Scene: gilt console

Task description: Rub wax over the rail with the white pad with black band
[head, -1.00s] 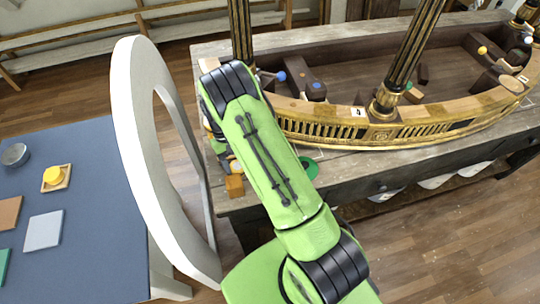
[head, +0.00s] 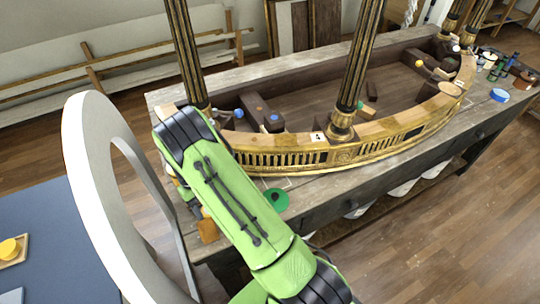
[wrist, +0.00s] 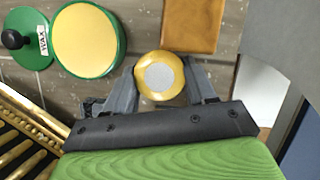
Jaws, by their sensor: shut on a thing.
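The rail (head: 290,158) is the curved gilt front edge of the console, with slotted gold work below a tan top. Gold slats of the console show at lower left in the wrist view (wrist: 22,142). My gripper (wrist: 161,66) is shut on a round golden piece with a pale grey disc on top (wrist: 159,77). No white pad or black band can be made out there. An open green tin of pale wax (wrist: 88,40) lies just left of the gripper. Its green lid, marked WAX (wrist: 27,38), lies beyond it and shows in the head view (head: 276,200).
An orange-brown block (wrist: 190,25) lies close to the gripper; it stands at the worktop's left end (head: 208,230). A large white ring frame (head: 88,190) rises left of my arm. Gilt columns (head: 360,70) stand along the rail.

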